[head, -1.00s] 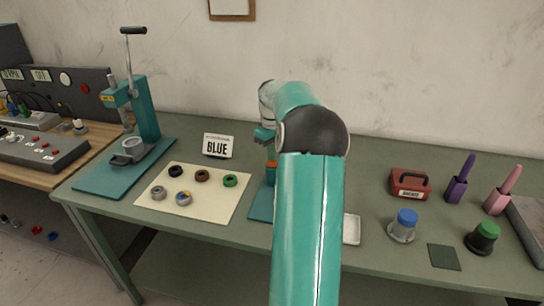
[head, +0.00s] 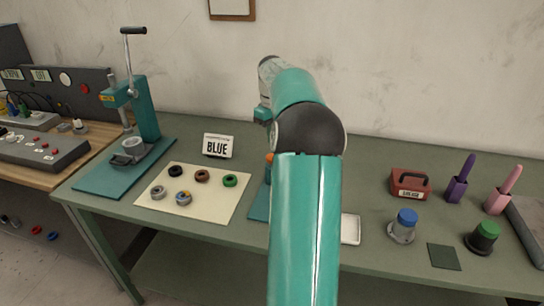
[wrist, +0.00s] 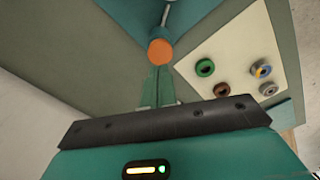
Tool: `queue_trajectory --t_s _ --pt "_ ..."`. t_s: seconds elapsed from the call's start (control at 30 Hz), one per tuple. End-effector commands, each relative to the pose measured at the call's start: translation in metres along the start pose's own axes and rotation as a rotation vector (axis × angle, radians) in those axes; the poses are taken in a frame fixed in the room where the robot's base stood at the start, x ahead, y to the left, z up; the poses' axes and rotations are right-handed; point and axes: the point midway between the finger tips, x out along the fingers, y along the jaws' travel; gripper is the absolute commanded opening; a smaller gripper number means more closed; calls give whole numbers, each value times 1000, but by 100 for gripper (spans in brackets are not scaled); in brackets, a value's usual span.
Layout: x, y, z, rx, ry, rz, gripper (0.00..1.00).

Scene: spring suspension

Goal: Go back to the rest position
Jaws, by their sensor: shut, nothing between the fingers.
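My gripper (head: 262,114) is partly hidden by my arm in the head view. It is raised over the table behind an orange-topped post (head: 268,160) on a teal base (head: 259,202). In the wrist view the fingers of my gripper (wrist: 158,72) are together and empty. They point toward the orange top (wrist: 160,52), which appears below and apart from them. My forearm hides part of the post and its base.
A teal lever press (head: 145,105) stands at the left. A cream mat (head: 215,205) holds several small rings. At right are a red box (head: 410,186), a blue-capped jar (head: 404,228), a green-capped jar (head: 483,238) and a white tray (head: 350,229).

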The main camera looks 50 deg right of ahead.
Motion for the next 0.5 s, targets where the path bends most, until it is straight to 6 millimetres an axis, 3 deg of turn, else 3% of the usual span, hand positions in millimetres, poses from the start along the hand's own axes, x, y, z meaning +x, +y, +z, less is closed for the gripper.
queue_trajectory --t_s 0.2,0.5 --pt "-17 0 0 0 1 0 0" --pt "-18 0 0 0 0 -1 0"
